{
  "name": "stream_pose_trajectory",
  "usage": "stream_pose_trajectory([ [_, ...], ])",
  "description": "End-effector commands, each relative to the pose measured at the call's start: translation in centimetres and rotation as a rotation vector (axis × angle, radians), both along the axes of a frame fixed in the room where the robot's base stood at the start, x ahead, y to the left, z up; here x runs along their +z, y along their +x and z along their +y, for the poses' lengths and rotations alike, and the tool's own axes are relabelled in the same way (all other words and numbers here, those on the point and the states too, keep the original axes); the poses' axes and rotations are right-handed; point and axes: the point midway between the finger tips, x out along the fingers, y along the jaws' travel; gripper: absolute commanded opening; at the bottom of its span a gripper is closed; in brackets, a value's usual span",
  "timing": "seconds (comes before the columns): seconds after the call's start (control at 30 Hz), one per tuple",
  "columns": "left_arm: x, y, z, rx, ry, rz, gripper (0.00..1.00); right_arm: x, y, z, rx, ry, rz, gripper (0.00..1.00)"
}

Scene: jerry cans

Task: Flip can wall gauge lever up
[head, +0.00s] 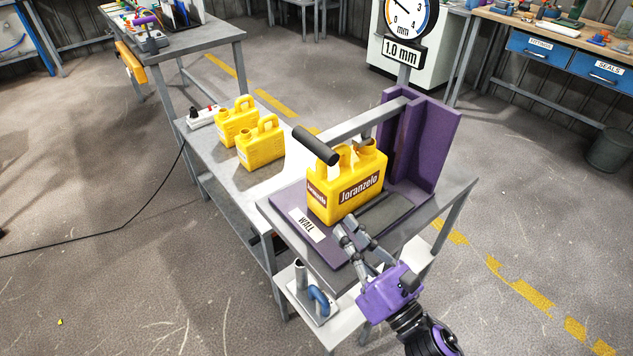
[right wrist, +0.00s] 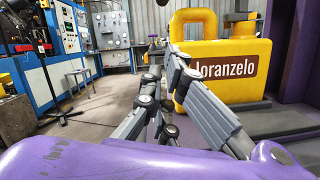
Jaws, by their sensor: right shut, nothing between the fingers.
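The wall gauge's lever (head: 365,122) is a grey bar from the purple upright (head: 424,135). It lies roughly level above the can and ends in a black cylindrical handle (head: 315,145). The yellow Joranzelo can (head: 347,188) stands upright on the purple base (head: 288,205) marked WALL; it also shows in the right wrist view (right wrist: 232,65). The gauge dial (head: 408,18) has a 1.0 mm plate. My right gripper (head: 352,230) is shut and empty, in front of the can and below the handle, apart from the lever. My left gripper is out of view.
Two more yellow cans (head: 260,145) stand on the lower bench (head: 215,165) to the left. A small stand with a blue part (head: 318,300) is on a shelf below the gauge table.

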Motion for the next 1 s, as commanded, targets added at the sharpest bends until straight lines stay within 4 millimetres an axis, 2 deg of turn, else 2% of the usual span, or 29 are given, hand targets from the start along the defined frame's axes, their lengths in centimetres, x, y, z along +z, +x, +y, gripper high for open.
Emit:
stream_pose_trajectory([
  [0.13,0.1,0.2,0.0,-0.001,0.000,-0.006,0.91,0.5,0.2,0.5,0.008,-0.060,-0.059,0.00],
  [0.43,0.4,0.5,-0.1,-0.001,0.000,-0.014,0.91,0.6,0.2,0.6,0.008,-0.062,-0.061,0.00],
  [0.57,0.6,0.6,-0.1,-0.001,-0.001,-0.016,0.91,0.9,0.8,0.9,0.008,-0.061,-0.063,0.00],
  [0.67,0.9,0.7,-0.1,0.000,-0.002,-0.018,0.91,1.4,2.0,1.7,0.009,-0.061,-0.065,0.00],
  [1.0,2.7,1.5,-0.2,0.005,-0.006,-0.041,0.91,3.3,7.8,5.5,0.008,-0.058,-0.065,0.00],
])
